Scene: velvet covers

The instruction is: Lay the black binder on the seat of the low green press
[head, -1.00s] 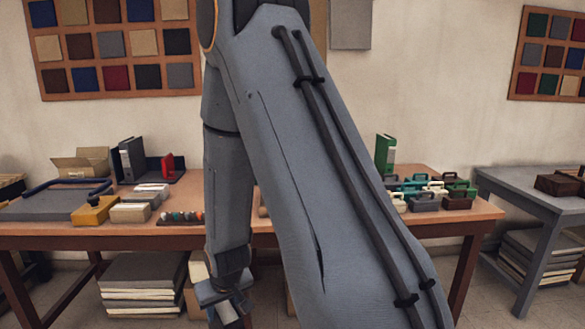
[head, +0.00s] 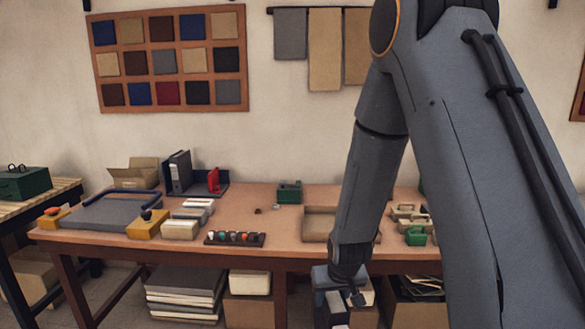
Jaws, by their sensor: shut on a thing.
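My gripper (head: 342,292) hangs at the bottom of the head view, in front of the table's front edge. It is shut on a small dark block with a pale side, which looks like the black binder (head: 335,304); its lower part is cut off by the picture edge. A low dark green thing with black handles (head: 25,183), perhaps the low green press, stands on a slatted bench at the far left, well away from my gripper. A smaller green thing (head: 289,191) stands at the back of the table. I cannot make out a seat on either.
The long wooden table (head: 270,222) carries a grey board (head: 105,212), upright dark binders (head: 180,172), yellow and pale blocks, a peg strip (head: 235,239) and an open tray (head: 318,224). Stacks and boxes fill the space underneath.

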